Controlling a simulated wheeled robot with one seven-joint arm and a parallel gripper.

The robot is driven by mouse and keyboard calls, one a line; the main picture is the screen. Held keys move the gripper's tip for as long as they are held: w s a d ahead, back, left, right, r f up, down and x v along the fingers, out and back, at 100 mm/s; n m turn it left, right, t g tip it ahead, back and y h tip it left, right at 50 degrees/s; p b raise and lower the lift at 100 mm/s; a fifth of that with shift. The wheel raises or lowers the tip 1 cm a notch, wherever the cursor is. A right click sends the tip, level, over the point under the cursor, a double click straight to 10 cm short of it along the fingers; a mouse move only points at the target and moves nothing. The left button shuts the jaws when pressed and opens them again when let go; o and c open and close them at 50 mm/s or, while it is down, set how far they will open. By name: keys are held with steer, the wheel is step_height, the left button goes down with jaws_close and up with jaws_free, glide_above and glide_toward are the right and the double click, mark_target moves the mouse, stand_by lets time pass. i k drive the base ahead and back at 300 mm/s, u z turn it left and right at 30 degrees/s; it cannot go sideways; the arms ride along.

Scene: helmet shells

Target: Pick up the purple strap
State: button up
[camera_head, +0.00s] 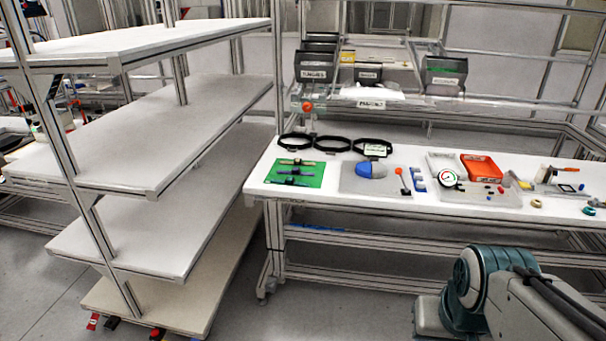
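A green mat (313,176) lies at the left end of the white workbench. Several thin straps lie across it, roughly side by side. A bluish-purple strap (290,182) lies near the mat's front edge, with a dark piece at its middle. Another dark bluish strap (283,172) lies just behind it, and a tan strap (287,161) lies at the back of the mat. The straps are small here, so I cannot tell their exact shades apart. My gripper is not in view; only part of my arm shows at the lower right, well away from the mat.
The white workbench (400,208) also holds black rings (332,143), a blue shell (372,169) on a grey mat, a round gauge (448,178) and a red-orange bin (481,167). Grey bins stand on a rack behind. An empty multi-level shelf (170,125) stands left, with floor between.

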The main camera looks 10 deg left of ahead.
mark_target(294, 170)
steer(key=u, duration=0.3)
steer(key=i, duration=2.5)
steer(key=z, duration=0.15)
